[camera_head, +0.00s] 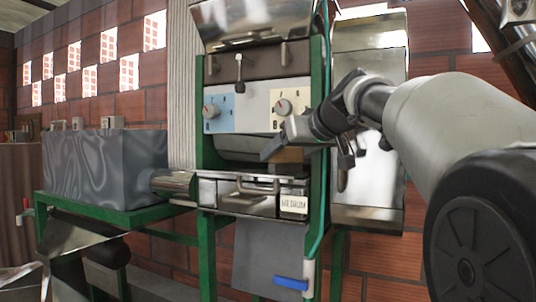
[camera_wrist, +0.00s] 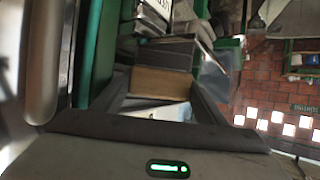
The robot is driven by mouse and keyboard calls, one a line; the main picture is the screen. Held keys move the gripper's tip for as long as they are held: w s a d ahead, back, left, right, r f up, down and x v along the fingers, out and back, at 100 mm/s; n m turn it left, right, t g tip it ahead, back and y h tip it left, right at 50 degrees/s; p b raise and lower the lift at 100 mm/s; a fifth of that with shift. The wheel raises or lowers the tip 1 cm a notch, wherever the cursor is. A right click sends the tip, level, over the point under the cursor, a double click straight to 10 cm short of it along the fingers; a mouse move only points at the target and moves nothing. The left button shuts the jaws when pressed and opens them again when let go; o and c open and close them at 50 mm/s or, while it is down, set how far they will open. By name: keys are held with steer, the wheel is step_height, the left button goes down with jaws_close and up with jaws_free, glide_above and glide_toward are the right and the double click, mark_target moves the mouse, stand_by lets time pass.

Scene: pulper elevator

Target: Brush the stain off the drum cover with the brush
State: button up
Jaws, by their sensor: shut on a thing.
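My gripper (camera_head: 278,146) is in front of the green-framed machine, just below its dial panel. It is shut on the brush. In the wrist view the brush (camera_wrist: 161,84) shows as a tan block with a dark grey part, between my fingers. In the head view only a small tan patch of the brush (camera_head: 290,155) shows beside the gripper. A dark curved surface, which may be the drum cover (camera_head: 235,148), lies under the panel, left of the gripper. I cannot tell whether the brush touches it. I cannot make out a stain.
The panel has two dials, a left dial (camera_head: 211,111) and a right dial (camera_head: 283,107). A metal drawer with a handle (camera_head: 258,188) sits below the gripper. A grey metal box (camera_head: 105,165) stands at left. A blue lever (camera_head: 290,283) sticks out low at the front.

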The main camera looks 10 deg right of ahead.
steer(key=shift+s+a+f, duration=0.15)
steer(key=shift+s, duration=0.1)
steer(key=shift+s+a+r, duration=0.15)
steer(key=shift+a+r, duration=0.05)
